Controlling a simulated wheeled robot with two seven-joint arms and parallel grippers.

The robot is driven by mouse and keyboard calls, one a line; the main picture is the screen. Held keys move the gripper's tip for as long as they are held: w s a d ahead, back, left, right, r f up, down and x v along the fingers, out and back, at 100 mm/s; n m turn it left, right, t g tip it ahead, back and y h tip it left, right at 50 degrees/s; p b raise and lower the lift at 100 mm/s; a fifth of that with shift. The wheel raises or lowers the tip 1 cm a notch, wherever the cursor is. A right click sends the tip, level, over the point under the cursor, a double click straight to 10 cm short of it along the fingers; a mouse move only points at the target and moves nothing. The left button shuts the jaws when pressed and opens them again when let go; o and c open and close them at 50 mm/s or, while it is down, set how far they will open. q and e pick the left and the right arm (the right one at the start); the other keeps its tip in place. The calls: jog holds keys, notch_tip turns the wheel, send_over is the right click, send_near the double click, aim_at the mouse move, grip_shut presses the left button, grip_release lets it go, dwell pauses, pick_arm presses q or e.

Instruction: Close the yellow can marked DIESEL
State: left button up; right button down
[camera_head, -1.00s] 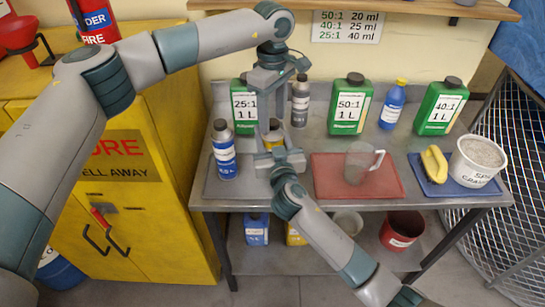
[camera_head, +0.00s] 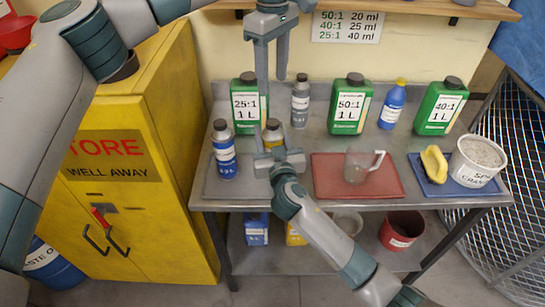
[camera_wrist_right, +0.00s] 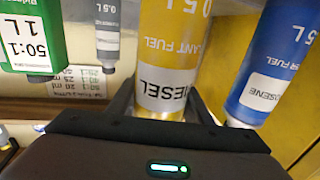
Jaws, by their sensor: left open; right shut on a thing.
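A blue can (camera_head: 224,152) stands close left of the yellow one. A grey can (camera_head: 300,102) and green bottles (camera_head: 244,105) stand behind. A red tray (camera_head: 330,186) with a clear jug (camera_head: 356,168) lies to the right. A yellow cabinet (camera_head: 170,220) borders the table's left.

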jog(key=c, duration=0.8)
grip_release()
jog(key=shift+c, duration=0.2)
pick_arm(q)
jog(key=shift+f, duration=0.1)
pick_arm(e)
jog(key=shift+s, duration=0.15)
jog(key=shift+s+d+f, duration=0.1)
jog(key=shift+s, duration=0.45)
pick_arm(q)
notch_tip(320, 180, down, 4)
jog(key=b, duration=0.4)
jog(key=shift+f, duration=0.15)
jog(key=shift+f+b, duration=0.1)
jog(key=shift+b, duration=0.25)
pick_arm(e)
jog(key=s+d, duration=0.3)
jog(key=s, duration=1.2)
jog(key=shift+s, duration=0.35)
pick_arm(q)
jog(key=shift+s+f, duration=0.1)
pick_arm(e)
jog(key=shift+d, duration=0.1)
